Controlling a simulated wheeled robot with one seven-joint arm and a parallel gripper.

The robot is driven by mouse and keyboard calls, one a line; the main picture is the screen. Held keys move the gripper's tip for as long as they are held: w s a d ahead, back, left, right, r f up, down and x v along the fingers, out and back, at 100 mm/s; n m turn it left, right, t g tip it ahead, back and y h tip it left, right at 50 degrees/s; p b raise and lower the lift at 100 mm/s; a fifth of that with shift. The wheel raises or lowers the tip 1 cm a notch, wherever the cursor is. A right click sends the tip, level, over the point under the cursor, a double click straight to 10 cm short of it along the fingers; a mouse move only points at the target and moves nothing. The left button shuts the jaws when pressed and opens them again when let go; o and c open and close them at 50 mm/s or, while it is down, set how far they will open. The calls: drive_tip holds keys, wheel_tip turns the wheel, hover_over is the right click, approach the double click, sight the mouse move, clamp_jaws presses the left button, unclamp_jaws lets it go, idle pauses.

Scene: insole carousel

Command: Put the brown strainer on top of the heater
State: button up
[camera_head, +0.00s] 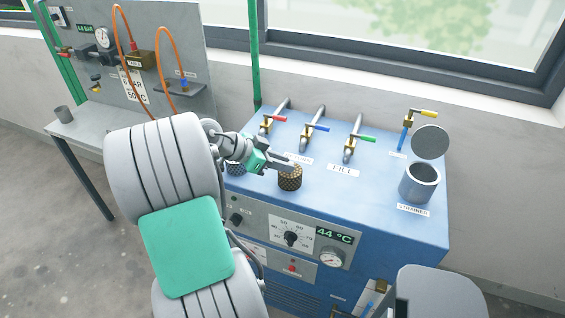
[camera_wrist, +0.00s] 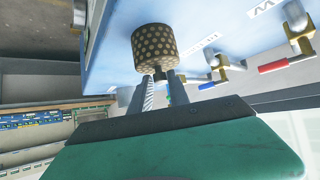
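The brown strainer (camera_head: 290,178) is a short cylinder with a dotted pattern, at the front part of the heater's blue top (camera_head: 325,200). It also shows in the wrist view (camera_wrist: 155,47), with a small knob on its end facing my gripper. My gripper (camera_head: 291,164) reaches in from the left at the strainer's upper end. In the wrist view its two fingers (camera_wrist: 163,82) lie on either side of the knob. I cannot tell whether they press on it, nor whether the strainer touches the heater top.
A dark blue strainer (camera_head: 236,168) stands left of the brown one, partly behind my arm. Several valves with coloured handles (camera_head: 313,132) line the back. An open metal cup (camera_head: 420,182) with a raised round lid (camera_head: 430,142) is at the right. The middle top is clear.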

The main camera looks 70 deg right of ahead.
drive_tip(key=o, duration=0.4)
